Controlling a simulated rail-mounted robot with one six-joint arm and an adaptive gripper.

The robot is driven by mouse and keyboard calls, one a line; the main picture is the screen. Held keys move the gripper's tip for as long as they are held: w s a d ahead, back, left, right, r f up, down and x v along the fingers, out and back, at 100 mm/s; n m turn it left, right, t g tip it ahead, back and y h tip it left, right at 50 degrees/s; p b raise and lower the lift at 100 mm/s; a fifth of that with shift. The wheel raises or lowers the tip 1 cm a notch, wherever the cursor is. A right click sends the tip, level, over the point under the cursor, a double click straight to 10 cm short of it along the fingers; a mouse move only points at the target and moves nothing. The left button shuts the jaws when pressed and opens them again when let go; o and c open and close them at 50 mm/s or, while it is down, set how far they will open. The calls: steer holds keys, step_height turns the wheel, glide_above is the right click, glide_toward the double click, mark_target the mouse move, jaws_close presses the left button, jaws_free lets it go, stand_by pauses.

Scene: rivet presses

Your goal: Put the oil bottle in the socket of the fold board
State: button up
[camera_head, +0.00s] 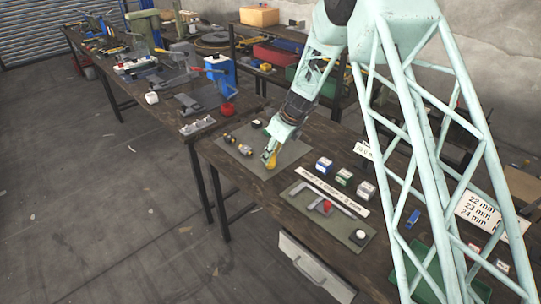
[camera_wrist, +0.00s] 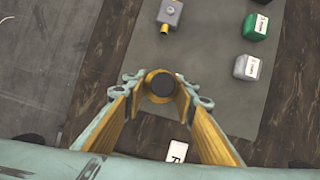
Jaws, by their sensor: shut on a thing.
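My gripper (camera_head: 270,153) is shut on a yellow bottle (camera_head: 271,162), which I take to be the oil bottle. In the wrist view the bottle shows end-on, as a dark round top (camera_wrist: 162,85) in a yellow ring between the two yellow-padded fingers (camera_wrist: 162,92). The gripper holds it over the front part of a grey-green mat (camera_head: 240,158). I cannot tell whether the bottle's lower end touches the mat. A socket is not clearly visible, and I cannot tell which board is the fold board.
A second board (camera_head: 344,231) carries rails, a red part (camera_head: 323,207) and a white round part. A label strip (camera_head: 328,190) lies between the boards. Small labelled boxes (camera_head: 343,177) stand to the right. A grey block (camera_wrist: 169,14) with a yellow tip shows above the gripper in the wrist view.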

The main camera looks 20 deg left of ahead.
steer(key=shift+f, duration=0.2)
steer(key=o, duration=0.9)
steer(key=shift+b, duration=0.35)
steer(key=p+v, duration=0.2)
steer(key=v, duration=1.1)
steer(key=shift+d+r, duration=0.2)
steer(key=shift+r, duration=0.2)
